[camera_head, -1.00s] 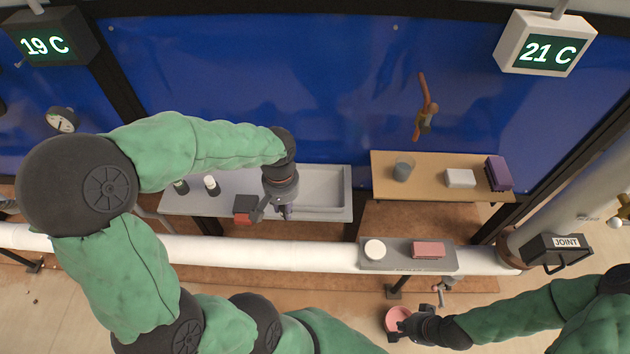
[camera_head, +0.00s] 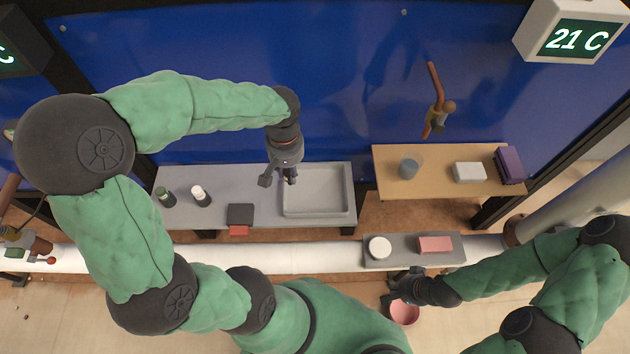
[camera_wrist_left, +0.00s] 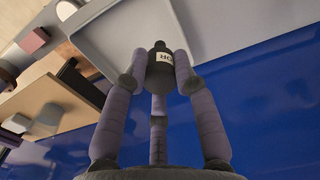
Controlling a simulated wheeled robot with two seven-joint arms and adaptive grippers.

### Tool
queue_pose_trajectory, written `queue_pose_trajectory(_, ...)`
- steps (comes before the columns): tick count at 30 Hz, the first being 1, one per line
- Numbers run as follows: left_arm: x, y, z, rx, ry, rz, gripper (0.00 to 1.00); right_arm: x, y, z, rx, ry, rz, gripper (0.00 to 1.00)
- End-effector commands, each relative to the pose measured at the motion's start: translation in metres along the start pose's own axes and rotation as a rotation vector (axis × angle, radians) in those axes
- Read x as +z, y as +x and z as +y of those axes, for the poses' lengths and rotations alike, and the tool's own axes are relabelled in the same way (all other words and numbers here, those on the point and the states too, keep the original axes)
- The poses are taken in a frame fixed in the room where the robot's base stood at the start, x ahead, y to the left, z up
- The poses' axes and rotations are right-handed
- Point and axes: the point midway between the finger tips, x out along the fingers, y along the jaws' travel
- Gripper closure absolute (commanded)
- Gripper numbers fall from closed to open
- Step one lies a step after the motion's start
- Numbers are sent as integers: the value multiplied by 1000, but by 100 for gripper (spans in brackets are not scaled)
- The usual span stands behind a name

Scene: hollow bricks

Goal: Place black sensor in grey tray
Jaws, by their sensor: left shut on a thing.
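My left gripper (camera_head: 287,180) is shut on a black, bottle-shaped sensor (camera_wrist_left: 160,70) with a white label, seen between the fingers in the left wrist view. In the head view the gripper is at the left part of the grey tray (camera_head: 351,205), and the held sensor is mostly hidden. The tray also shows in the left wrist view (camera_wrist_left: 125,40), beyond the fingers; I cannot tell the height between sensor and tray. My right gripper (camera_head: 393,292) is beside a pink bowl (camera_head: 405,314); its fingers are too small and dark to read.
A grey bench (camera_head: 222,180) bears a green-capped bottle (camera_head: 166,197), a white-capped bottle (camera_head: 201,196) and a black-and-red box (camera_head: 240,214). A wooden table (camera_head: 435,185) stands to the right. A white pipe (camera_head: 290,258) runs in front, with a grey shelf (camera_head: 405,262) on it.

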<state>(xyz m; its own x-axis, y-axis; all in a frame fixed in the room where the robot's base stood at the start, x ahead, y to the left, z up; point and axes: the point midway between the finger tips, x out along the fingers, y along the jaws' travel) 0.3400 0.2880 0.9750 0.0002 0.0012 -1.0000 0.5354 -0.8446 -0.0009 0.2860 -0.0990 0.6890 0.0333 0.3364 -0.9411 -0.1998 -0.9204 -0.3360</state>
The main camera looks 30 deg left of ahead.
Motion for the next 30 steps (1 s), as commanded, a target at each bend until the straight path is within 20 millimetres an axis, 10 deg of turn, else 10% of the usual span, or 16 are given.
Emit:
queue_pose_trajectory(12,-22,56,57,-1,1,0,100,-1,23,8,0,-1,0,100)
queue_pose_trajectory(30,-27,102,69,0,-1,1,100,-2,42,15,0,-1,0,100)
